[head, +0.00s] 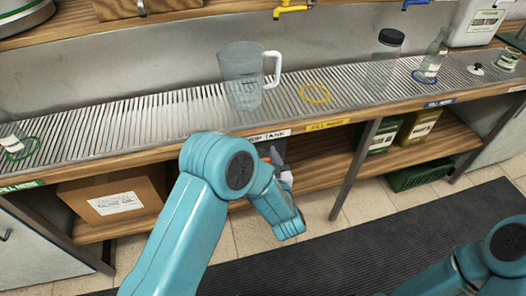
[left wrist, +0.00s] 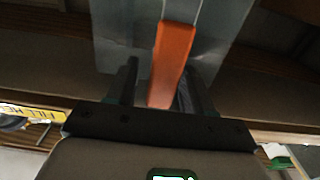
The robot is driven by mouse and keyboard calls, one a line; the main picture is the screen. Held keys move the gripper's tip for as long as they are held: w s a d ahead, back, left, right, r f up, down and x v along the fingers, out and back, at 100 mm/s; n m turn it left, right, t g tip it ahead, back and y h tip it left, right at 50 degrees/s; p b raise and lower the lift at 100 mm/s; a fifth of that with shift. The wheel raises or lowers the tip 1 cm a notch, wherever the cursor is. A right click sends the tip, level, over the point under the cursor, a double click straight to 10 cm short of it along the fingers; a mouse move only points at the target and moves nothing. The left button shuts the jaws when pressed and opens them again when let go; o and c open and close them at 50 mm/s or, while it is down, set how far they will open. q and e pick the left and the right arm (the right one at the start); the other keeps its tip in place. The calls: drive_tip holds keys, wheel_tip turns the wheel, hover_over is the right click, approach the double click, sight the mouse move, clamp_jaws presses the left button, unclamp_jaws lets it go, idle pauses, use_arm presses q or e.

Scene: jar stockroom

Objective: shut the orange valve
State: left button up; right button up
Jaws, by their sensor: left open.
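The orange valve's lever (left wrist: 172,62) stands in the middle of the left wrist view, between the two fingers of my left gripper (left wrist: 160,82). The fingers are apart, with a gap on the left side of the lever; contact on the right side is hard to tell. In the head view my left gripper (head: 279,165) is under the counter edge, below the drip tank label (head: 268,136), partly hidden by my own arm. Only a small orange bit shows there. My right arm shows at the lower right, but its gripper is out of the picture.
A clear jug (head: 242,80) with a white handle stands on the slatted counter (head: 180,118) above. A yellow ring (head: 315,93) lies right of it. A cardboard box (head: 115,205) is on the lower shelf at left. A metal post (head: 354,170) stands to the right.

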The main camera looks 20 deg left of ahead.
use_arm(q)
drive_tip(key=shift+r, duration=0.15)
use_arm(e)
drive_tip(key=shift+w+a, duration=0.2)
use_arm(q)
drive_tip(key=shift+w, duration=0.1)
use_arm(e)
drive_tip(key=shift+w, duration=0.1)
use_arm(q)
clamp_jaws()
use_arm(e)
drive_tip(key=shift+d, duration=0.1)
